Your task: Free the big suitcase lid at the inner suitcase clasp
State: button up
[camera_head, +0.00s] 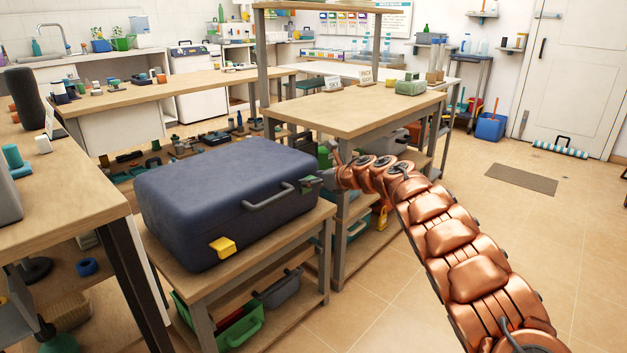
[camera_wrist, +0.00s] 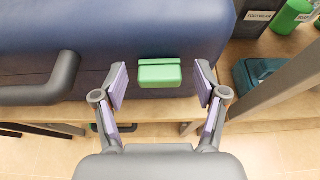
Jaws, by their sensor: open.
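The big suitcase (camera_head: 215,190) is dark blue, lies flat with its lid closed, and has a grey handle (camera_head: 268,197) on its front side. A yellow clasp (camera_head: 222,247) is on the front side near the left end. A green clasp (camera_wrist: 160,72) is near the right end, mostly hidden by my gripper in the head view. My gripper (camera_head: 322,177) is at that right end. In the wrist view my gripper (camera_wrist: 161,78) is open and empty, with its fingers on either side of the green clasp and apart from it.
The suitcase rests on a low wooden table (camera_head: 200,287) with green and grey bins on its lower shelf. A taller wooden table (camera_head: 350,112) stands close behind my gripper. A workbench (camera_head: 60,200) stands at left.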

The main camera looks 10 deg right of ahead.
jog(key=shift+c, duration=0.4)
jog(key=c, duration=1.1)
jog(key=shift+o, duration=0.2)
jog(key=shift+f, duration=0.1)
